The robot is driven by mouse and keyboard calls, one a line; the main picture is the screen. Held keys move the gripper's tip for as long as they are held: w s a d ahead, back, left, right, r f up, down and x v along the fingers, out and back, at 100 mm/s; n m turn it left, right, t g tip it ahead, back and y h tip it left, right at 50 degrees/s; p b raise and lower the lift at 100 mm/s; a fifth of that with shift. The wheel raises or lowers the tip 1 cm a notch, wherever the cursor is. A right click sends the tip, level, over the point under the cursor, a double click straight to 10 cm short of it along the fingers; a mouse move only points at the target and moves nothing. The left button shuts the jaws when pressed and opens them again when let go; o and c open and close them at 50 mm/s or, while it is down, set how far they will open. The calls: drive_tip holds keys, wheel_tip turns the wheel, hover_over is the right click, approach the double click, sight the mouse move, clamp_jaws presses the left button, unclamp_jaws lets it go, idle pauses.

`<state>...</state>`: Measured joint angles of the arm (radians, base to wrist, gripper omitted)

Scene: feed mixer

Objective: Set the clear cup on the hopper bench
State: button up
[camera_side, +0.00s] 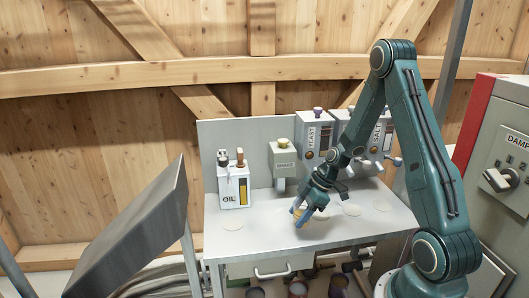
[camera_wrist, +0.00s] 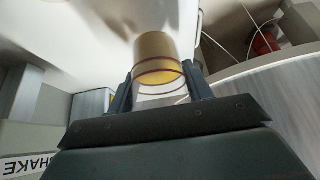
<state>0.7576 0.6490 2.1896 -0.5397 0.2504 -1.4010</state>
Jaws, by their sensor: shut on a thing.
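My gripper (camera_side: 303,213) points down over the front middle of the grey metal bench (camera_side: 265,243). It is shut on the clear cup (camera_wrist: 157,60), which sits between the two fingers (camera_wrist: 157,88) in the wrist view. The cup is see-through with dark rings and holds something yellow-tan.
An OIL dispenser (camera_side: 233,187) stands at the bench's back left. A grey dispenser (camera_side: 283,162) and a YEAST unit (camera_side: 313,135) are along the back panel. Pale round marks (camera_side: 352,209) lie on the bench. A tilted grey panel (camera_side: 135,225) rises at left; containers (camera_side: 297,288) stand below.

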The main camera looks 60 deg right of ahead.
drive_tip(key=shift+f, duration=1.65)
drive_tip(key=shift+f, duration=0.15)
drive_tip(key=o, duration=1.1)
drive_tip(key=v, duration=1.2)
